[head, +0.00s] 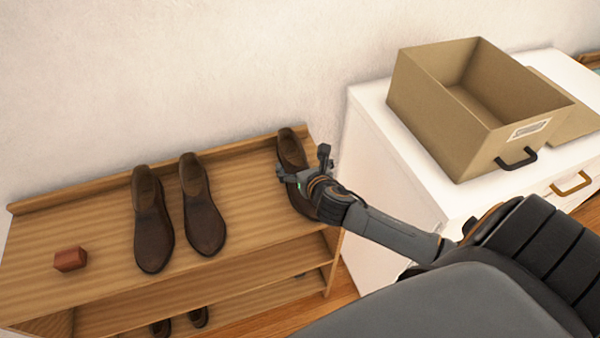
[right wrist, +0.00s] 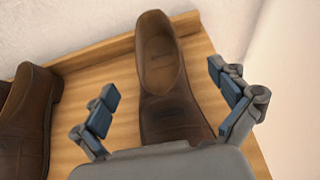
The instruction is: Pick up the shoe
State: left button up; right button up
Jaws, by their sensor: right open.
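A single brown shoe (head: 291,148) lies at the right end of the wooden shelf top, its heel toward the wall. My right gripper (head: 302,165) is over this shoe and hides its middle. In the right wrist view the shoe (right wrist: 165,75) lies between the two open fingers (right wrist: 170,105), with a gap on each side. Its toe is hidden by the gripper body. A pair of similar brown shoes, one left (head: 153,220) and one right (head: 203,205), stands near the middle of the shelf top. My left gripper is not in view.
A reddish-brown block (head: 70,260) lies at the left of the wooden shelf (head: 95,225). More shoes show on a lower shelf (head: 200,317). A white cabinet (head: 375,150) stands close at the right, with an open cardboard box (head: 440,115) on top. The wall is behind.

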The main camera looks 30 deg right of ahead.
jog(key=shift+w+f, duration=0.1)
jog(key=shift+w, duration=0.05)
jog(key=c, duration=1.6)
jog(key=shift+o, duration=0.2)
jog(key=shift+r, duration=0.2)
